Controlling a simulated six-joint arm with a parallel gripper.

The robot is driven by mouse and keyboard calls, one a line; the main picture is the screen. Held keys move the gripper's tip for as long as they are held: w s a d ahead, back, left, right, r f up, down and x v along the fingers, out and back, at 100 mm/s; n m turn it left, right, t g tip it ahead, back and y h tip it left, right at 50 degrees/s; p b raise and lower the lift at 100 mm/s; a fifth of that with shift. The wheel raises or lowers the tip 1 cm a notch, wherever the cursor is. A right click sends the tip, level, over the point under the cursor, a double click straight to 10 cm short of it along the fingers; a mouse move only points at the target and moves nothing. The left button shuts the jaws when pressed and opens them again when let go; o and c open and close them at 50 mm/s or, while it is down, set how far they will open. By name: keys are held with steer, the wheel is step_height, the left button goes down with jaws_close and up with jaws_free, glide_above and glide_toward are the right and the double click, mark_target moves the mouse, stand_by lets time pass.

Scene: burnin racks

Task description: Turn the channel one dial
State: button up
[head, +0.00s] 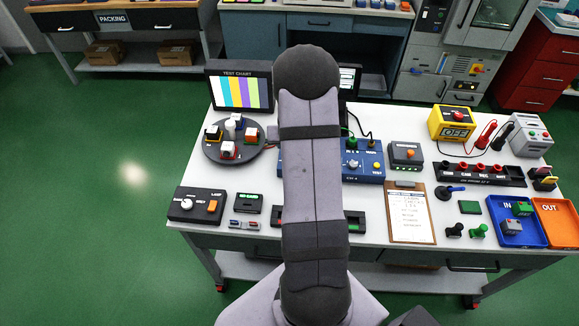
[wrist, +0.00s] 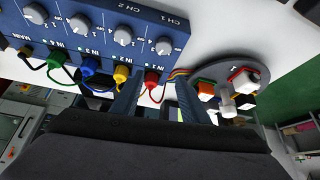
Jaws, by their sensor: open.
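The blue channel box (head: 366,171) stands mid-table in the head view, mostly hidden behind my arm. In the wrist view the blue box (wrist: 97,22) shows a row of grey dials with white pointers. The channel one dial (wrist: 165,46) is the rightmost there, under the CH 1 label; my arm hides it in the head view. My gripper (wrist: 158,98) is open and empty, its two fingers apart. The fingertips are short of the dial, near the red plug (wrist: 152,77) at IN 1, and appear not to touch the dial.
Yellow (wrist: 120,72), blue (wrist: 89,67) and green (wrist: 57,58) plugs with cables line the box's edge beside the red one. A round turntable (head: 212,152) with several blocks stands to the left. A clipboard (head: 411,223) lies to the right.

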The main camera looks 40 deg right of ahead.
steer(key=s+a+r+g+y+b, duration=0.1)
steer(key=s+a+b, duration=0.15)
steer(key=b, duration=0.25)
steer(key=shift+s+p+x, duration=0.2)
steer(key=shift+p+x, duration=0.25)
steer(key=shift+x, duration=1.35)
steer(key=shift+s+p+x, duration=0.15)
steer(key=shift+p+x, duration=0.3)
steer(key=shift+x, duration=1.35)
steer(key=shift+d, duration=0.1)
steer(key=shift+c, duration=0.3)
jaws_close()
